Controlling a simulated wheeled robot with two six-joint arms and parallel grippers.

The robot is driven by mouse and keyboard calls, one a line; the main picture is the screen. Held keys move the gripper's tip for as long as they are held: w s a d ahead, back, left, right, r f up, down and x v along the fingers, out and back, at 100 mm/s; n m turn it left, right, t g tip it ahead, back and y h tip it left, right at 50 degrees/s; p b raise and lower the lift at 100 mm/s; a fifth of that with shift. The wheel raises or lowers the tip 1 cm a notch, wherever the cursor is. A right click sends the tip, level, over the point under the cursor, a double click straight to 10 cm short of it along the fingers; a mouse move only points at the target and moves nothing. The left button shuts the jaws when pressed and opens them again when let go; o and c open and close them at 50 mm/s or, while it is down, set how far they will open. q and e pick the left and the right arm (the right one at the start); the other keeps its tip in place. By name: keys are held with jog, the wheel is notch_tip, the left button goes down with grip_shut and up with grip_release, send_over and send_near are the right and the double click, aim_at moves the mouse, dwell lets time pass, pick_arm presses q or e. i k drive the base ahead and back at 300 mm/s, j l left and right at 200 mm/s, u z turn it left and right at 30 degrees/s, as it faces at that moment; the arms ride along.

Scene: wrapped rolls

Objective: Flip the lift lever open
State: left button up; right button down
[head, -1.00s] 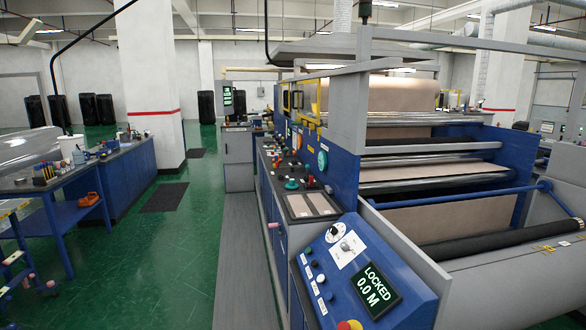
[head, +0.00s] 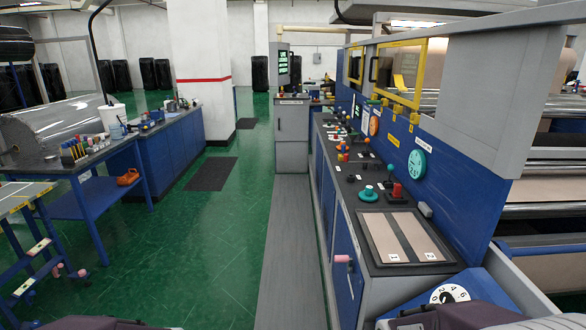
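No part is clearly marked as the lift lever, so I cannot tell which it is. A pink-ended handle (head: 344,259) sticks out from the front of the blue console cabinet. Two small pink-ended pieces, one (head: 57,271) left of the other (head: 82,273), show low on the blue frame at the left. Parts that look like my own arms show at the bottom edge, but neither gripper's fingers are in view.
A console (head: 350,215) with several knobs runs along the right, below yellow frames (head: 402,75). The green floor (head: 215,255) between is open, with a dark mat (head: 212,174).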

aim_at(345, 159)
jog(key=i, duration=1.55)
jog(key=i+j, duration=0.1)
jog(key=i, duration=1.5)
jog(key=i+j+z, duration=0.1)
jog(key=i+z, duration=0.4)
jog(key=i+j+z, duration=0.45)
jog(key=i, duration=0.2)
jog(key=i+j+z, duration=0.5)
jog(key=i+l, duration=0.05)
